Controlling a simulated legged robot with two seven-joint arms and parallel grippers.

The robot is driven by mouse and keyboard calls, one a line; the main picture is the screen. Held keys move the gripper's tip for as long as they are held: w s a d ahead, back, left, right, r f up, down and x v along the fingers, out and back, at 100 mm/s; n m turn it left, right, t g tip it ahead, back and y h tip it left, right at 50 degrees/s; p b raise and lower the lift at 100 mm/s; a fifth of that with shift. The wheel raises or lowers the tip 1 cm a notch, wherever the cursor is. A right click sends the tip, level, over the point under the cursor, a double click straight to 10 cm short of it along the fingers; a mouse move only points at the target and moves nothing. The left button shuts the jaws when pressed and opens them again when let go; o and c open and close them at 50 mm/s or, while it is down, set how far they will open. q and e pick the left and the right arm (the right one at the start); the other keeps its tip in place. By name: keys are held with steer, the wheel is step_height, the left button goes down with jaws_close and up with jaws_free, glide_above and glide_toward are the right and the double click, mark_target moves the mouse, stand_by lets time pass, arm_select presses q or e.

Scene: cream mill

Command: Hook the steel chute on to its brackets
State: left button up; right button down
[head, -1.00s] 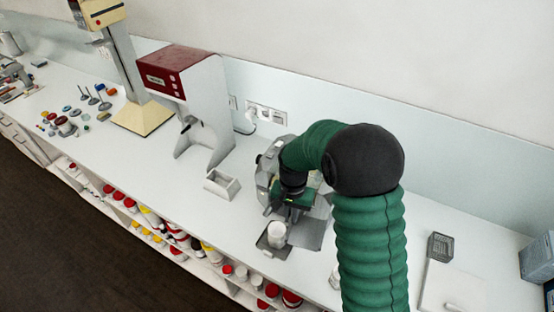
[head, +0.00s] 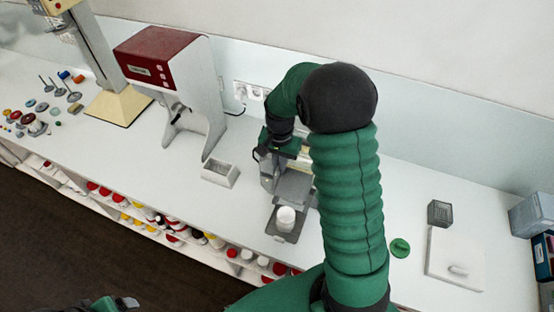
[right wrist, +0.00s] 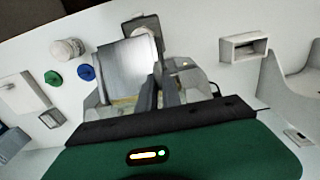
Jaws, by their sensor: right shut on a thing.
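The steel chute (right wrist: 128,68) is a shiny grey plate in the right wrist view, and it also shows in the head view (head: 293,187) below the mill. My right gripper (right wrist: 168,88) is shut on the chute's side edge, its dark fingers pointing away from the wrist. In the head view my green right arm covers much of the mill (head: 267,178). The brackets cannot be made out. My left gripper (head: 118,303) shows only in part at the bottom left edge, away from the chute; its jaws are unclear.
A white cup (head: 285,218) stands on a dark tray (head: 276,233) in front of the chute. A small open box (head: 220,173) and a red-topped machine (head: 165,55) stand to the left. A green lid (head: 400,248) and white board (head: 455,260) lie right.

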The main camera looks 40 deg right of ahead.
mark_target(278, 178)
steer(key=f+b, duration=0.2)
steer(key=shift+w+a+f, duration=0.1)
steer(key=shift+a+f, duration=0.1)
steer(key=shift+f, duration=0.1)
steer(key=f+b, duration=0.1)
steer(key=d+f+b, duration=0.1)
steer(key=f, duration=0.1)
steer(key=d+f+b, duration=0.1)
steer(key=shift+d+f, duration=0.15)
steer(key=shift+f, duration=0.4)
steer(key=shift+a+f, duration=0.1)
steer(key=shift+a, duration=0.2)
steer(key=shift+a+r, duration=0.2)
steer(key=shift+a, duration=0.55)
steer(key=shift+d+f, duration=0.15)
steer(key=shift+d, duration=0.85)
steer(key=shift+w+a+r, duration=0.15)
steer(key=shift+a+r, duration=0.05)
steer(key=shift+r, duration=0.05)
arm_select(q)
steer(key=x, duration=0.3)
steer(key=s+x, duration=0.1)
steer(key=x, duration=0.1)
steer(key=shift+f, duration=0.15)
steer(key=shift+d, duration=0.1)
arm_select(e)
steer(key=shift+d, duration=0.15)
